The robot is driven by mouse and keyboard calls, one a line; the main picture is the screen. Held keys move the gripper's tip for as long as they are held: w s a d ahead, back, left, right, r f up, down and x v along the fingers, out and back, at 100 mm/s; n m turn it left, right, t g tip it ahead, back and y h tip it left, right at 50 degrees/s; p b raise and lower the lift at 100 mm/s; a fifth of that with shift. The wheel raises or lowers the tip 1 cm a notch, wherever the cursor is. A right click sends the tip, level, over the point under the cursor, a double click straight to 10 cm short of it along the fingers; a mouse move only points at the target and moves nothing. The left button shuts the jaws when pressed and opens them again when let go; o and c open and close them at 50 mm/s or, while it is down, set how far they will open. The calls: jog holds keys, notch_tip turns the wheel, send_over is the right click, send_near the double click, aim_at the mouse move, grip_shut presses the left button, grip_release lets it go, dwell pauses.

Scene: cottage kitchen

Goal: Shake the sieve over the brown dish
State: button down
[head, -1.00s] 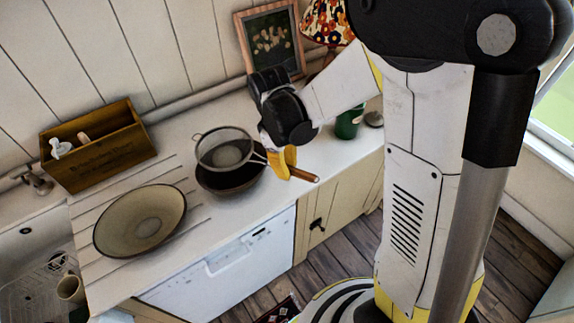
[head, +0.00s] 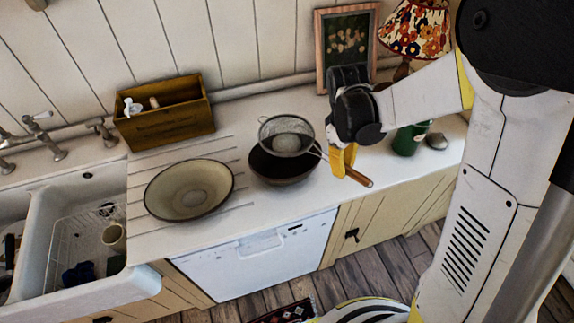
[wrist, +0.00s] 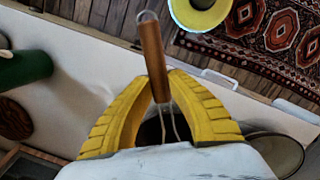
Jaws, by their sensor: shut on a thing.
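The sieve, with a round mesh bowl (head: 286,138) and wooden handle, is above the dark brown dish (head: 270,174) in the head view. The mesh hides the back of the dish. My gripper (head: 346,160) is right of the dish, its yellow fingers shut on the sieve's handle (head: 360,178). In the wrist view my gripper (wrist: 160,88) has the wooden handle (wrist: 152,50) between its fingertips, with the wire prongs running down behind them. I cannot see the inside of the dish clearly.
A wide beige bowl (head: 160,195) sits left of the brown dish on the white counter. A wooden box (head: 170,128) stands behind it. A green container (head: 408,142), a lamp (head: 415,28) and a framed picture (head: 347,45) are behind and right. The sink (head: 50,235) is at left.

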jog(key=shift+s+a+f, duration=0.1)
jog(key=shift+s+a, duration=0.5)
jog(key=shift+s, duration=0.05)
notch_tip(320, 180, up, 6)
jog(key=p, duration=0.4)
jog(key=shift+s, duration=0.15)
jog(key=shift+a, duration=0.1)
